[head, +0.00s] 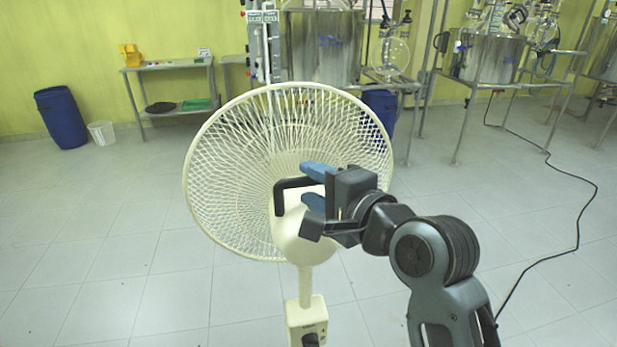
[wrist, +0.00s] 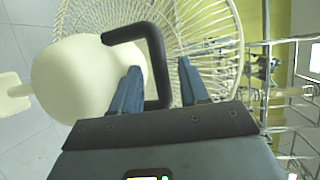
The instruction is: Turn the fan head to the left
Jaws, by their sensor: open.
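The cream fan head, with its round wire cage (head: 228,165), stands in the middle of the head view on a pole; its rounded motor housing (head: 300,236) faces me. A black handle (head: 279,200) sticks out from the housing. My gripper (head: 308,186) is at the back of the fan, by the handle. In the wrist view, my gripper (wrist: 160,85) is open, with one blue finger on each side of the handle's long bar (wrist: 157,62). The housing (wrist: 82,78) is to the left and the cage (wrist: 205,35) beyond. I cannot tell whether a finger touches the handle.
A control box (head: 307,322) sits on the fan's pole. Steel reactors (head: 322,48) and racks stand along the back. A blue barrel (head: 61,117), a white bucket (head: 102,132) and a side table (head: 168,66) are at the back left. A black cable (head: 578,225) lies on the right floor.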

